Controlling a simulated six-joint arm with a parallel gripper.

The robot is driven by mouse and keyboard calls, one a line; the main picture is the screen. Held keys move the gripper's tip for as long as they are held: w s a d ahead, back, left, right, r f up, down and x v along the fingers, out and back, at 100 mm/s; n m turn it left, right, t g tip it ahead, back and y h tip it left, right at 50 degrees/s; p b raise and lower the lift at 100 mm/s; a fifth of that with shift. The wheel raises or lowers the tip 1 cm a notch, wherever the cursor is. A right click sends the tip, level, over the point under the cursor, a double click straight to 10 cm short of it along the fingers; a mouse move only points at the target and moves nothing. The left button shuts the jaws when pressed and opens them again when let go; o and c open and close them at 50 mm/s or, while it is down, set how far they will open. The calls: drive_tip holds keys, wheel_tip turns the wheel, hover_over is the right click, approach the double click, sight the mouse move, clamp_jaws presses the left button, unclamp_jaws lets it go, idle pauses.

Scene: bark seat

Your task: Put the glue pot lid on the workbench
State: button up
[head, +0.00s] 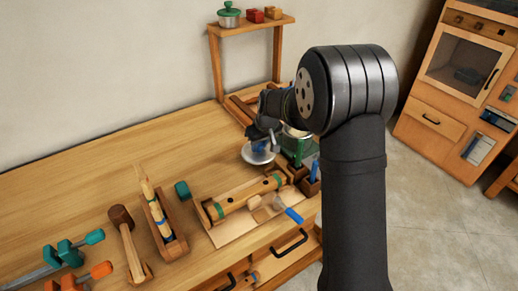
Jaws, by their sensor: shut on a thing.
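The glue pot lid (257,155) is a round silvery disc with a blue knob, at the back right of the wooden workbench (130,165). My gripper (261,141) comes down over it from above and is shut on its knob. The lid looks about level and close over the bench top; I cannot tell whether it touches. A pale round rim, perhaps the glue pot (296,132), shows just right of the lid, mostly hidden by my arm.
Right of the lid stand green and blue upright tools in a wooden holder (309,184). In front lies a bamboo piece on a board (225,232). A mallet (122,222) and clamps lie front left. A shelf (250,26) rises behind. Bench left of the lid is clear.

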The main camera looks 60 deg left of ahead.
sight(265, 157)
drive_tip(key=shift+f, duration=1.05)
drive_tip(key=shift+f, duration=0.2)
drive_tip(key=o, duration=1)
drive_tip(key=shift+c, duration=0.2)
drive_tip(key=shift+r, duration=0.1)
drive_tip(key=v, duration=1.2)
